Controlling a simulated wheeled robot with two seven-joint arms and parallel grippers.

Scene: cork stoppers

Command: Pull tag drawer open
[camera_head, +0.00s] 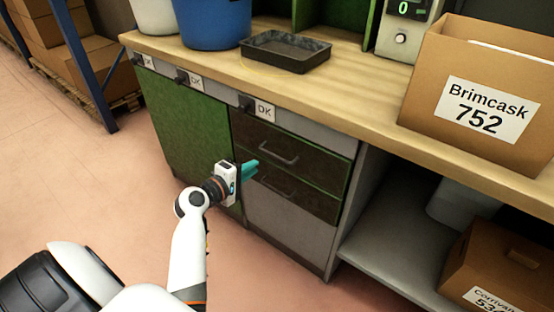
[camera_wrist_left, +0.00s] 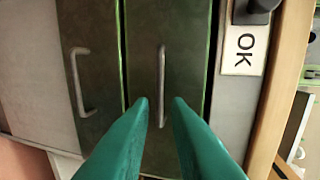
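Two dark drawers sit one above the other in the cabinet, and both look shut. The upper drawer (camera_head: 315,149) has a grey bar handle (camera_head: 279,153), and the lower drawer (camera_head: 313,203) has a similar handle (camera_head: 277,188). No label on either drawer front shows which is the tag drawer. My left gripper (camera_head: 250,170) is in front of the drawers. In the left wrist view its teal fingers (camera_wrist_left: 160,103) are open, pointing at the upper drawer's handle (camera_wrist_left: 162,70). That handle lies between the fingertips in the picture; I see no grip on it. My right gripper is out of view.
An OK label (camera_head: 264,111) and dark knob are above the drawers. The wooden worktop (camera_head: 350,85) overhangs them and carries a black tray (camera_head: 286,51), a blue bucket (camera_head: 212,22) and a Brimcask box (camera_head: 480,90). An open shelf (camera_head: 385,250) is to the right. Floor at left is clear.

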